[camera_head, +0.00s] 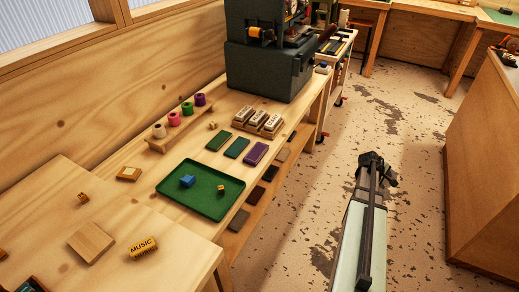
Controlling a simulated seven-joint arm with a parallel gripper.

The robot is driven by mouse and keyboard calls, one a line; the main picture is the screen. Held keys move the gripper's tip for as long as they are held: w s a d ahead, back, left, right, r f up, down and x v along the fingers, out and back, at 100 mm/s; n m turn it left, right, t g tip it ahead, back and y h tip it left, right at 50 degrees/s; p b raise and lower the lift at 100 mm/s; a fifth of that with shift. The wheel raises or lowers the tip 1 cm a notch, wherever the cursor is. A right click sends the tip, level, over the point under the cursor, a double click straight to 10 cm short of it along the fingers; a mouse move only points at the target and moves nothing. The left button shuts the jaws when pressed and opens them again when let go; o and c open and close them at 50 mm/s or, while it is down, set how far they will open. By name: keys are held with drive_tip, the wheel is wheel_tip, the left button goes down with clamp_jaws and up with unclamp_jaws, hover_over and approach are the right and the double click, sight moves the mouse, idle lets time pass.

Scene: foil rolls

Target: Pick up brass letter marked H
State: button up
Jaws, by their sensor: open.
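Small brass-coloured blocks lie in separate spots: one (83,197) on the near-left wooden bench, one (221,188) in the green tray (168,197) beside a blue block (187,181), and one (212,125) behind the tray near the foil rolls. Their markings are too small to read, so I cannot tell which bears the H. A larger brass-yellow block (143,247) lettered MUSIC lies at the bench's near edge. My gripper (379,166) is open, out over the floor to the right of the bench and well apart from all the blocks.
White, pink, green and purple foil rolls (187,108) stand on a wooden rack at the wall. A dark machine (266,65) stands at the bench's far end. Flat green and purple pieces (237,147) and a wooden type holder (258,121) lie beyond the tray. A wooden cabinet (486,165) stands right.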

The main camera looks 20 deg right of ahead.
drive_tip(key=w+a+r+t+y, duration=0.1)
drive_tip(key=w+a+r, duration=0.3)
drive_tip(key=w+a, duration=0.75)
drive_tip(key=w+a+r+t+y, duration=0.1)
drive_tip(key=w+a+r, duration=0.3)
drive_tip(key=w+a, duration=0.75)
drive_tip(key=w+a+r+y, duration=0.1)
drive_tip(key=w+a+r, duration=0.15)
drive_tip(key=a, duration=0.75)
drive_tip(key=w+a+r+y, duration=0.1)
drive_tip(key=w+a+r, duration=0.15)
drive_tip(key=a, duration=0.75)
drive_tip(key=w+a+r+y, duration=0.1)
drive_tip(key=a+r, duration=0.2)
drive_tip(key=a, duration=0.7)
drive_tip(key=a+r+n+y, duration=0.1)
drive_tip(key=a+r, duration=0.1)
drive_tip(key=a, duration=0.7)
drive_tip(key=a+r, duration=0.3)
drive_tip(key=a, duration=0.5)
wheel_tip(320, 180, up, 14)
drive_tip(key=n+g+y, duration=0.2)
drive_tip(key=n, duration=0.1)
hover_over(80, 194)
wheel_tip(80, 194, down, 13)
drive_tip(key=shift+d+f, duration=0.1)
drive_tip(key=shift+f, duration=0.1)
